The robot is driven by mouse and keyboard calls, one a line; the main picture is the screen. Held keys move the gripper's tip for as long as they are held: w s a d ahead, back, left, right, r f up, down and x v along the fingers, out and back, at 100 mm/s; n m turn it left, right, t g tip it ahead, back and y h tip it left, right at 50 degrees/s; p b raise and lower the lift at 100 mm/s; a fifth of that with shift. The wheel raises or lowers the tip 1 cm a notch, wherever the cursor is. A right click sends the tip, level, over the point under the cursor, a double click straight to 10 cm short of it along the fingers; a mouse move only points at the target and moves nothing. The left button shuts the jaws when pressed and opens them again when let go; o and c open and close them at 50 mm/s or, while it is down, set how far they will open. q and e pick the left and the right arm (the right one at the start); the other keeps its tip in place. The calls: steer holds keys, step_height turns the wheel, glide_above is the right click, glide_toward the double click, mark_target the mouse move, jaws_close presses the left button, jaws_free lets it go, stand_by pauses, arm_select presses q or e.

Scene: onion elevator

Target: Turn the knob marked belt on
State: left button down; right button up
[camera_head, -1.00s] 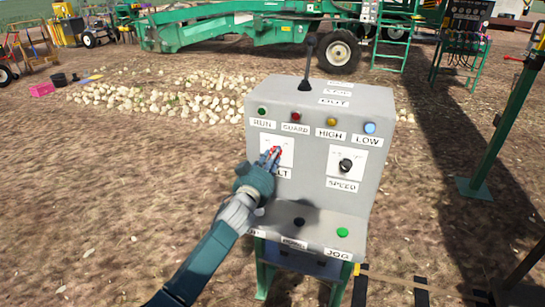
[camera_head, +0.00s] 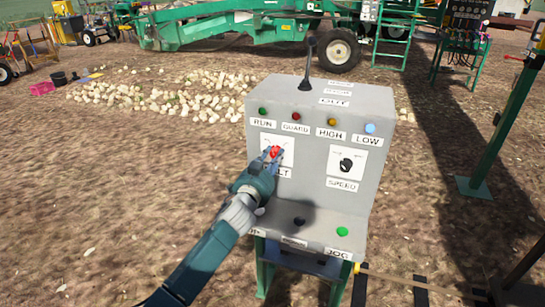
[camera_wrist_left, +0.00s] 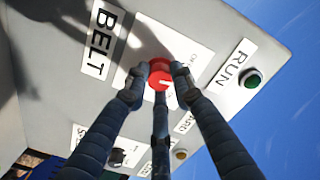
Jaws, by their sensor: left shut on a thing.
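The red belt knob (camera_head: 275,152) sits on a white plate on the grey control panel (camera_head: 312,195), at the panel's left side. The BELT label (camera_wrist_left: 102,40) is beside it in the left wrist view. My left gripper (camera_head: 271,156) is at the knob, with its fingers closed around it; the red knob (camera_wrist_left: 159,74) shows between the fingertips in the left wrist view. The fingers hide part of the knob and plate. My right gripper is not in view.
A black SPEED knob (camera_head: 346,165) is to the right on the panel. A lever (camera_head: 309,62) stands on top. Indicator lights run along the upper face, and a green JOG button (camera_head: 342,232) is on the lower ledge. A green post (camera_head: 500,130) stands at right.

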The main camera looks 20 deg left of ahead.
arm_select(q)
steer(key=m, duration=0.3)
steer(key=r+m, duration=0.1)
steer(key=m, duration=0.1)
steer(key=shift+d+m, duration=0.15)
steer(key=shift+m, duration=0.25)
steer(key=m, duration=0.5)
steer(key=shift+d+f+m+p, duration=0.2)
steer(key=shift+m+p, duration=0.1)
steer(key=shift+p, duration=0.1)
steer(key=shift+f, duration=0.15)
steer(key=c, duration=1.6)
jaws_free()
steer(key=shift+o, duration=0.7)
steer(key=shift+d, duration=0.1)
steer(key=shift+s+a+f, duration=0.2)
steer(key=shift+s, duration=0.1)
steer(key=s, duration=1.1)
steer(key=shift+s+r, duration=0.15)
steer(key=shift+s, duration=0.05)
